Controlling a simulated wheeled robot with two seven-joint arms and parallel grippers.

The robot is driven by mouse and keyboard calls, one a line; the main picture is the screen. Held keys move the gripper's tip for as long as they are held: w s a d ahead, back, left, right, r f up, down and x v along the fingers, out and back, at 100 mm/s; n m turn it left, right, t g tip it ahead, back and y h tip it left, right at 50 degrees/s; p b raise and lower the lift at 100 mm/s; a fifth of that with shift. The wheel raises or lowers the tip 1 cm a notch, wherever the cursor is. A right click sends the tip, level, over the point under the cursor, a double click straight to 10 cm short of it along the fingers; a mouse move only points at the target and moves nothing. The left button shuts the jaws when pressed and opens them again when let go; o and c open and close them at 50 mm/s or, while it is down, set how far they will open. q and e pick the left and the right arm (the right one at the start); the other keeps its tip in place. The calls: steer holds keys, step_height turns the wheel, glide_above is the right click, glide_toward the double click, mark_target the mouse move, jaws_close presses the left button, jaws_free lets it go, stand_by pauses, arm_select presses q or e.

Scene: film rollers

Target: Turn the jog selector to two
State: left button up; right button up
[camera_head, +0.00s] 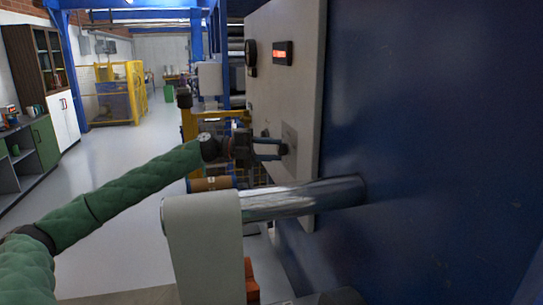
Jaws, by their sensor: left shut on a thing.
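The jog selector (283,149) is a small dark knob on a metal plate, low on the pale control panel (300,95). My left gripper (280,149) reaches it from the left, at the end of my green-sleeved arm. Its two dark fingers point right toward the panel and are shut on the selector. The fingers hide most of the knob, so its pointer and the position marks cannot be read. My right gripper is not in view.
A shiny metal roller (300,198) sticks out from the blue machine wall (430,130) below the panel, with a pale bracket (205,245) at its near end.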

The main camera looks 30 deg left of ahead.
arm_select(q)
steer(key=shift+f, duration=0.1)
steer(key=shift+m+y+b, duration=0.5)
steer(key=shift+m+b, duration=0.2)
steer(key=shift+m, duration=0.5)
steer(key=m+y+b, duration=0.1)
steer(key=m, duration=0.1)
steer(key=shift+m, duration=0.3)
steer(key=shift+s+d+m, duration=0.1)
steer(key=shift+m, duration=0.2)
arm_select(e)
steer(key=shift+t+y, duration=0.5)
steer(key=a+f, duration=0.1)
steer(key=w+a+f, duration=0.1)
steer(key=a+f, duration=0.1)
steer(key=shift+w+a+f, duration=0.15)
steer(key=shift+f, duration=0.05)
arm_select(q)
steer(key=shift+y, duration=0.4)
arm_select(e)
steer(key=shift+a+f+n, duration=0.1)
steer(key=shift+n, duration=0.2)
arm_select(q)
steer(key=o, duration=1)
steer(key=shift+c, duration=0.2)
steer(key=shift+r, duration=0.2)
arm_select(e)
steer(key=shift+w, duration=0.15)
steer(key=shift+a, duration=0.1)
